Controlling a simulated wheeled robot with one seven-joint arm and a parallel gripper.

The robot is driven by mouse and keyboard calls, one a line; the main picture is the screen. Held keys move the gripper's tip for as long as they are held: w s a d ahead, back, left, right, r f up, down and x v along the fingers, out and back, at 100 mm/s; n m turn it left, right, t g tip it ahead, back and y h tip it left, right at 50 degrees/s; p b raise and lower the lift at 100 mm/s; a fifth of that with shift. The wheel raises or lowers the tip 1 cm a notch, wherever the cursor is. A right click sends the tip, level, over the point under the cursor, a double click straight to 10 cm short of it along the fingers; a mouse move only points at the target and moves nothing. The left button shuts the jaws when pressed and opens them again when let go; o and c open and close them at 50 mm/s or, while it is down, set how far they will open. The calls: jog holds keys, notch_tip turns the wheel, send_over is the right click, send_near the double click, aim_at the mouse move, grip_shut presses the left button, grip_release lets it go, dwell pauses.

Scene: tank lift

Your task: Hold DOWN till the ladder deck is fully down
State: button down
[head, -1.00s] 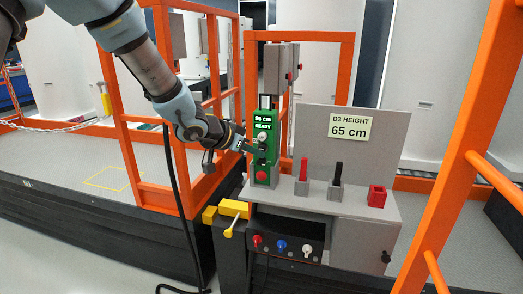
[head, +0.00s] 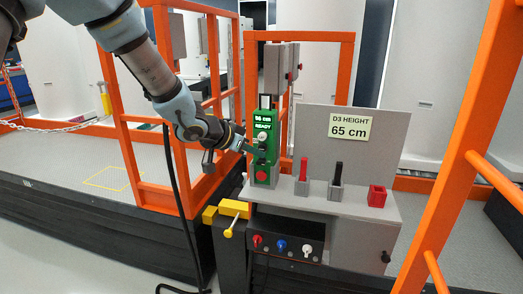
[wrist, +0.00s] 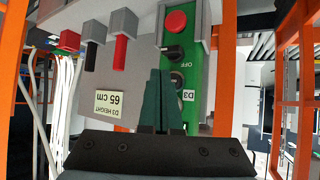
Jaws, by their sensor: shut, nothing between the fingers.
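The green control box (head: 265,135) stands upright at the left end of a grey bench. Its lit display (head: 263,121) shows a height in cm, first digit unclear, and READY. Below are a pale knob (head: 262,138) and a red button (head: 262,176). My gripper (head: 255,149) is shut and empty, its fingertips at the box's face, between knob and red button. The ladder deck cannot be made out.
A sign (head: 349,126) reads D3 HEIGHT 65 cm. Red and black handles (head: 337,174) and a red block (head: 377,195) stand on the bench (head: 325,202). Orange railings (head: 128,130) rise at left, behind and right. A yellow-handled part (head: 232,210) sticks out at the bench's left.

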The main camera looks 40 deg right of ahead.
dwell(0.4)
jog(key=shift+w+d+p, duration=0.2)
jog(key=shift+d+p, duration=0.15)
jog(key=shift+p, duration=0.1)
